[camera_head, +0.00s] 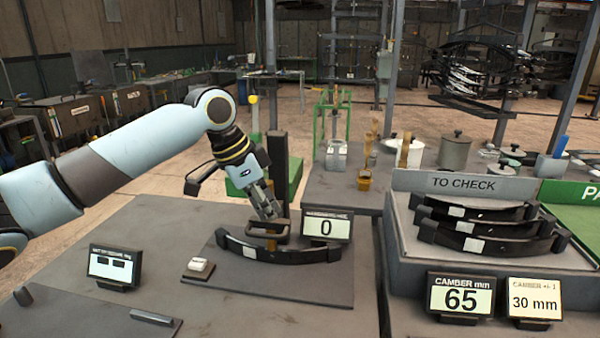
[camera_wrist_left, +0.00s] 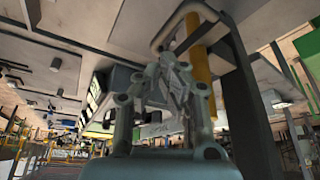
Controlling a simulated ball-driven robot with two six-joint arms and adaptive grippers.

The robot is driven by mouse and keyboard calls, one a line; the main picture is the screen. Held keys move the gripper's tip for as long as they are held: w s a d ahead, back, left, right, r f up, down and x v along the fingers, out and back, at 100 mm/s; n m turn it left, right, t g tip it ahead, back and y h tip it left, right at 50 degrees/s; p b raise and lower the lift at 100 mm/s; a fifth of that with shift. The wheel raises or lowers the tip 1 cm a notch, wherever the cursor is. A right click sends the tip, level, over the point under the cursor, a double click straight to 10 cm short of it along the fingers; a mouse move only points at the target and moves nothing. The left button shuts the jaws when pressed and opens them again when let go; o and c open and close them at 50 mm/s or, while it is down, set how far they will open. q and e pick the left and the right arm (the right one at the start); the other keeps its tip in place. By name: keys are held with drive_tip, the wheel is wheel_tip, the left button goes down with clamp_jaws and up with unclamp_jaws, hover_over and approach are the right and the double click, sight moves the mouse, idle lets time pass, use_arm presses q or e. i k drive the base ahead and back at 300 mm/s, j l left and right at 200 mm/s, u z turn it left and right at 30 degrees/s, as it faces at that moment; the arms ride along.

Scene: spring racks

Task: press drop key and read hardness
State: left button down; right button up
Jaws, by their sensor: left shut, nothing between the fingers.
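A small block with a pale top, which looks like the drop key (camera_head: 199,266), sits at the left edge of a grey plate (camera_head: 320,285). A dark curved leaf spring (camera_head: 300,253) with a pale patch lies on that plate. The hardness display (camera_head: 326,228) behind it reads 0; its small heading is too small to read. My left gripper (camera_head: 270,211) is shut and empty, pointing down beside the tester's dark column (camera_head: 281,165), above the spring and apart from the key. My right gripper is out of view.
A TO CHECK rack (camera_head: 410,190) at right holds several dark springs (camera_head: 478,225). Camber signs reading 65 (camera_head: 460,295) and 30 mm (camera_head: 533,302) stand before it. The bench between display and plate is clear.

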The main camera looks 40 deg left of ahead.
sight(200, 264)
drive_tip(key=k, duration=1.5)
